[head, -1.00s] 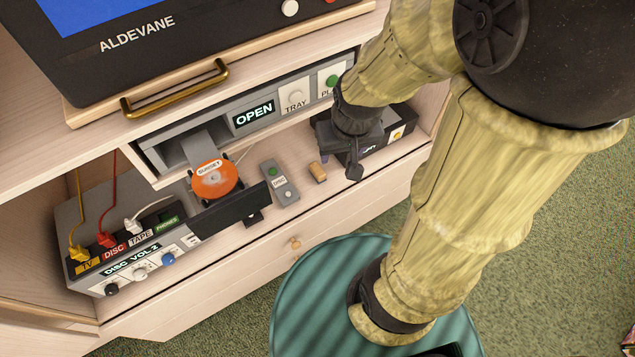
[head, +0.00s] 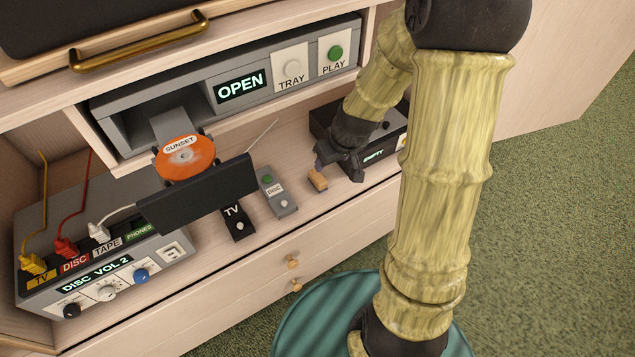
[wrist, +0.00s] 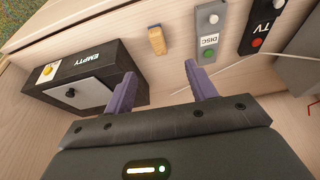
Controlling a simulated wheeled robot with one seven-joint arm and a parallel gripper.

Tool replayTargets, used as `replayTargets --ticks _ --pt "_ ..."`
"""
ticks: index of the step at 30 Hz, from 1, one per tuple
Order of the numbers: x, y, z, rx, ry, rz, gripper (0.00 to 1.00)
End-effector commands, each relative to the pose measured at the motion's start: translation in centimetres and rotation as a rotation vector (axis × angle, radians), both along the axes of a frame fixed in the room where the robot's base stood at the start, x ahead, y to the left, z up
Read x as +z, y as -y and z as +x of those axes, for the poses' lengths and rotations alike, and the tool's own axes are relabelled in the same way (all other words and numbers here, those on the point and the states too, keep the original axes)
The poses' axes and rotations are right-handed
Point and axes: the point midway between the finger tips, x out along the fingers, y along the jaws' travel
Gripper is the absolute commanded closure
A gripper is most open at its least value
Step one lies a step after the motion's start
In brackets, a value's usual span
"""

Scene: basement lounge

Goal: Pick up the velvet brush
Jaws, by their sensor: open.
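The velvet brush (head: 318,180) is a small tan wooden block lying on the lower shelf of the cabinet. It also shows in the wrist view (wrist: 157,40), at the top middle, ahead of the fingers. My gripper (head: 336,164) is just behind and to the right of it in the head view, low over the shelf. In the wrist view my gripper (wrist: 160,76) has its two purple fingers spread wide with nothing between them. The brush lies beyond the fingertips, roughly in line with the gap. I cannot see any contact.
A grey DISC remote (head: 277,192) and a black TV remote (head: 236,215) lie left of the brush. A black box marked EMPTY (wrist: 85,78) stands right of it in the head view. The open disc tray (head: 183,157) holds an orange disc above the shelf.

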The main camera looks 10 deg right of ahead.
Motion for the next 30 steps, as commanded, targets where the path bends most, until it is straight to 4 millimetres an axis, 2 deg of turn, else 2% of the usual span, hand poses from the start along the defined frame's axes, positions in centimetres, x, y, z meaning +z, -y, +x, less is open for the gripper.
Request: replayTargets --ticks 3,6,17,20,30 --pt "-1.3 0.8 1.8 0.024 0.024 0.006 0.44" --pt "-1.6 1.0 2.4 0.038 0.037 0.005 0.44" --pt "-1.9 0.9 2.5 0.041 0.038 0.004 0.44" --pt "-2.9 0.8 2.8 0.042 0.035 0.006 0.44" --pt "-8.3 0.0 4.9 0.041 0.034 0.006 0.44"
